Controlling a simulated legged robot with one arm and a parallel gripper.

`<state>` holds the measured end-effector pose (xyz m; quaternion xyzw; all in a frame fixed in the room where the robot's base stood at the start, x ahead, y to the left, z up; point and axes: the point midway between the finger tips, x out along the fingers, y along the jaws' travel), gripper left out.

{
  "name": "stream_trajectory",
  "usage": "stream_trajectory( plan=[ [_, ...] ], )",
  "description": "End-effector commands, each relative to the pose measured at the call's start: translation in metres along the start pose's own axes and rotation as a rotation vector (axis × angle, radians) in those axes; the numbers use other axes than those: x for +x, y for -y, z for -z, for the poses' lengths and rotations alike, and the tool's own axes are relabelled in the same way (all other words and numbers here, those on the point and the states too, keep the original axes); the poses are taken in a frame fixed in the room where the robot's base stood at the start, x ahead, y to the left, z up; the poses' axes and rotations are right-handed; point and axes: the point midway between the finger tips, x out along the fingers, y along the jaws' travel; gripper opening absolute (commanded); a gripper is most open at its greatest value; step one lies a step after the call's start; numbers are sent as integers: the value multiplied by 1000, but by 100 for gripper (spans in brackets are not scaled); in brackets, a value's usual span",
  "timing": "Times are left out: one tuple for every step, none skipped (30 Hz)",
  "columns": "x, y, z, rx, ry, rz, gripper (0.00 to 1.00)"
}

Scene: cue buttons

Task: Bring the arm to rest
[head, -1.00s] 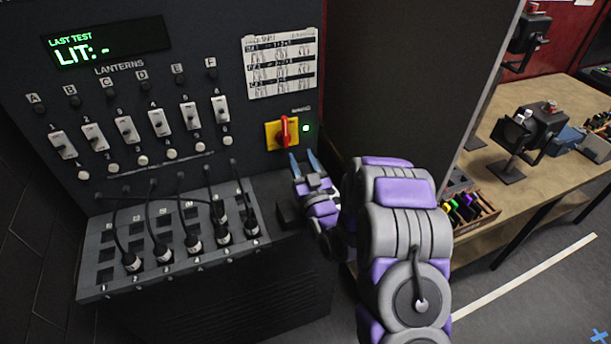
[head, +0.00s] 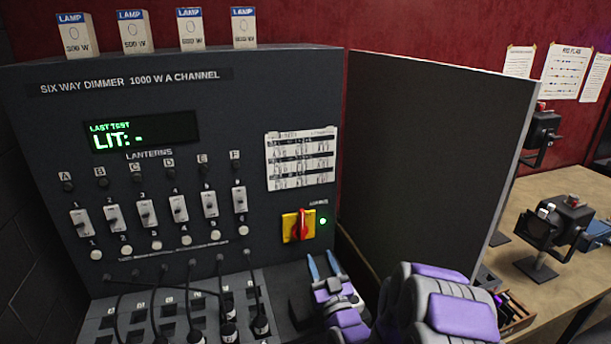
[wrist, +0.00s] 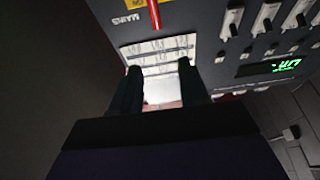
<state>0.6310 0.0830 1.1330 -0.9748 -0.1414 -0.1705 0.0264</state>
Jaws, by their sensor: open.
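My gripper (head: 324,267) is open and empty in the head view, with its two blue fingertips apart. It is below the red mains switch (head: 303,225) on its yellow plate, in front of the dimmer panel (head: 75,155). In the wrist view my gripper (wrist: 162,82) shows as two dark fingers with a gap between them. Through the gap I see the white printed card (wrist: 160,52). The card also shows on the panel in the head view (head: 300,158). The bulk of my purple and grey arm is at the bottom right of the head view.
A patch board (head: 98,325) with several black cables juts out below the panel. Several lamp boxes (head: 189,28) stand on top of the panel. A dark open door panel (head: 435,150) stands right of it. A wooden bench (head: 560,195) with a black lantern (head: 560,235) is further right.

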Motion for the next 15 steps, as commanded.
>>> stream_trajectory(
  plan=[
    [2, 2, 1, -9, 26, 10, 45],
    [4, 3, 0, -16, 55, 18, 45],
    [5, 4, -2, -25, 95, 30, 45],
    [6, 5, -2, -34, 129, 38, 45],
    [6, 6, -4, -43, 168, 46, 45],
    [5, 6, -6, -53, 222, 55, 45],
    [4, 6, -7, -61, 262, 61, 45],
    [3, 6, -8, -69, 304, 65, 45],
    [0, 6, -10, -79, 359, 70, 45],
    [-2, 5, -11, -86, 399, 71, 45],
    [-5, 4, -12, -93, 440, 72, 45],
    [-10, 2, -12, -100, 495, 72, 45],
    [-15, 1, -13, -105, 537, 71, 45],
    [-19, 0, -12, -111, 575, 69, 45],
    [-25, -2, -11, -118, 629, 65, 45]
  ],
)
